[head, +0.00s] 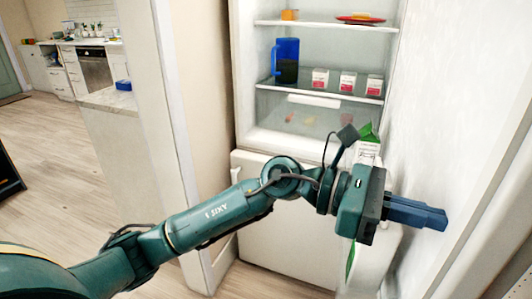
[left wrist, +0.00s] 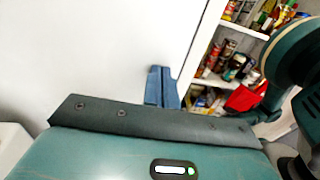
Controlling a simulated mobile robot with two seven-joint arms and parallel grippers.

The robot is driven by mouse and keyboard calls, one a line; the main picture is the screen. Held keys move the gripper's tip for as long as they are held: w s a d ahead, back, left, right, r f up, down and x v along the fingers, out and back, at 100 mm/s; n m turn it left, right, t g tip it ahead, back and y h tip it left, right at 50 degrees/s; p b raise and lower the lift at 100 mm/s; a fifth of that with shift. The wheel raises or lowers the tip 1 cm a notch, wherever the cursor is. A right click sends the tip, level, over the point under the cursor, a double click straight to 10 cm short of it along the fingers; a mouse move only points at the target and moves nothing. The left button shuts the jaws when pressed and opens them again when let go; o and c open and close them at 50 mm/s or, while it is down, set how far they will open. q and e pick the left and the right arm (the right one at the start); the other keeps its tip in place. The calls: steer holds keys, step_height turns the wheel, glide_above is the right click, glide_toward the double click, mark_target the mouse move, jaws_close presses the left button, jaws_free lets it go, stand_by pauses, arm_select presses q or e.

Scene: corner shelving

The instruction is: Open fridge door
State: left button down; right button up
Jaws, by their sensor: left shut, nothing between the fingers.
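The fridge (head: 246,100) stands upright at the centre of the head view, its upper compartment uncovered and its shelves in plain sight. A white upright panel (head: 440,90), which looks like the fridge door swung open, stands to its right. My left gripper (head: 432,216) is shut and empty, pointing right in front of the lower part of this panel. In the left wrist view, the blue fingers (left wrist: 163,87) are together near a broad white surface (left wrist: 90,50). I cannot tell whether they touch it.
The fridge holds a blue pitcher (head: 287,60), several small cartons (head: 320,79) and a red plate (head: 358,18). A green-topped carton (head: 369,145) shows behind my left wrist. Stocked pantry shelves (left wrist: 225,85) show in the wrist view. Open floor (head: 70,150) lies left.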

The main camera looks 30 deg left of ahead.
mark_target(460, 223)
arm_select(q)
steer(key=d, duration=0.4)
steer(key=shift+w+d+r+p, duration=0.1)
steer(key=shift+p, duration=0.3)
steer(key=shift+d, duration=0.45)
steer(key=shift+a, duration=0.1)
